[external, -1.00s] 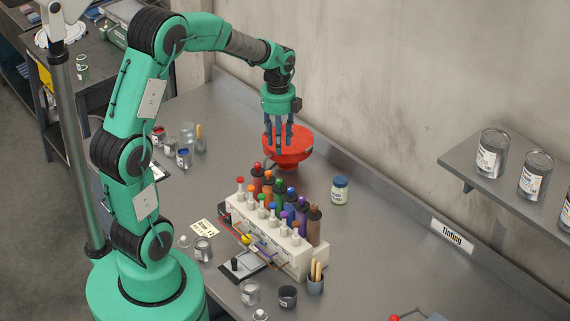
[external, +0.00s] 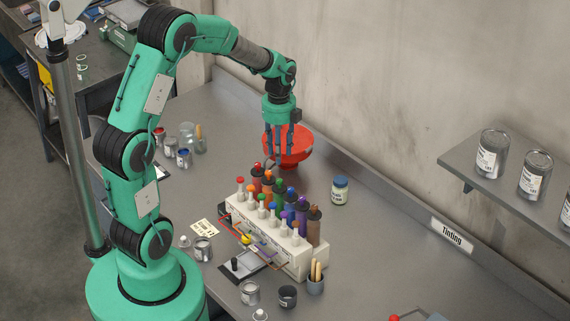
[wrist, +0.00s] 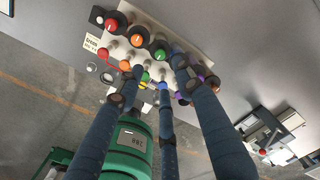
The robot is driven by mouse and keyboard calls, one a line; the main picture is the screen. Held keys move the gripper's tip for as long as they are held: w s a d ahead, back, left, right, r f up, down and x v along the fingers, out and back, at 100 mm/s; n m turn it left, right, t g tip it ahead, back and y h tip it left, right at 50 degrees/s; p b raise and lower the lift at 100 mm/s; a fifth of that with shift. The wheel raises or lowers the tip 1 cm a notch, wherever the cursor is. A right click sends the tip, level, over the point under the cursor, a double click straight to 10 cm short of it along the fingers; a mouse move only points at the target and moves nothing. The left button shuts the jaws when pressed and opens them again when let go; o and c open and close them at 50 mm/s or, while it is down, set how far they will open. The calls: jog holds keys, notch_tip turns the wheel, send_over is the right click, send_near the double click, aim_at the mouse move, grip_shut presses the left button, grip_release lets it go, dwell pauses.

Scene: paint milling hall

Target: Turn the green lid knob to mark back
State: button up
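A white rack (external: 290,262) holds a back row of coloured bottles and a front row of pale bottles with coloured tops. The larger green lid knob (external: 280,182) is third in the back row; it also shows in the wrist view (wrist: 160,54). A smaller green top (external: 262,197) is in the front row, also in the wrist view (wrist: 145,77). My gripper (external: 282,155) is open and empty, fingers pointing down, behind and above the rack. In the wrist view its three spread fingers partly cover the rack. The mark is too small to make out.
A red bowl-shaped thing (external: 303,146) stands right behind my fingers. A blue-lidded jar (external: 340,190) is right of the rack. Tins and jars (external: 184,158) stand to the left. A cup of sticks (external: 316,282) is in front. The bench at right is mostly clear.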

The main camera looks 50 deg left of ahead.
aim_at(279, 180)
notch_tip(279, 180, down, 10)
jog(key=shift+f, duration=0.25)
dwell(0.3)
jog(key=shift+c, duration=0.5)
grip_shut()
